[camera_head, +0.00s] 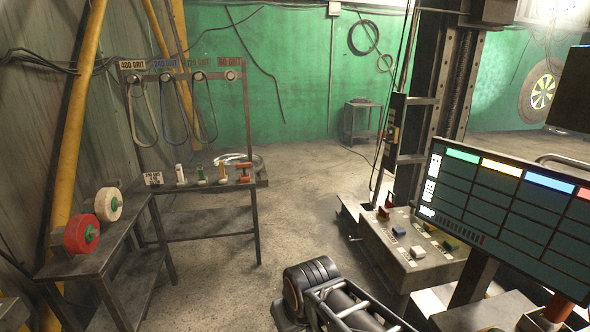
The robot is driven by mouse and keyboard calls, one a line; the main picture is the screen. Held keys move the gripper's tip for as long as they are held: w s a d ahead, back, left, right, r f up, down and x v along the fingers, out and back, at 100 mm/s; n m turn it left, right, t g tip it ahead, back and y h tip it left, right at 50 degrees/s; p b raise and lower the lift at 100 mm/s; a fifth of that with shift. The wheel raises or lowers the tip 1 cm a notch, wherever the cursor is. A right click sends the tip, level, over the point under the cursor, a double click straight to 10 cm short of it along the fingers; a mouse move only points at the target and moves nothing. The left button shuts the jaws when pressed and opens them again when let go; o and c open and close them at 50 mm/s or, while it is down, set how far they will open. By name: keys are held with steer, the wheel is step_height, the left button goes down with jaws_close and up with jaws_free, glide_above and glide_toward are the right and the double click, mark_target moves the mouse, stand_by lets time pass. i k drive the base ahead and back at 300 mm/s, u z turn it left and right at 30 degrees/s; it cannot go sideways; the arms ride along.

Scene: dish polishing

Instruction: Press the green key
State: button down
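A low metal console (375,238) stands right of centre, left of and partly behind a large screen. Small coloured keys sit on its sloped top. A dark green key (450,244) is at the right side of the top, close to the screen's left edge. A dark, ribbed part and metal frame at the bottom centre look like my arm. No gripper fingers can be made out.
The screen (500,215) shows a table with coloured headings and covers the console's right side. A dark post (455,85) rises behind the console. At left, a bench (92,262) bears red and white wheels. A rack (205,187) holds belts and small blocks. Middle floor is clear.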

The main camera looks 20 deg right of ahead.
mark_target(451, 245)
steer(key=i, duration=2.2)
steer(key=z, duration=3.45)
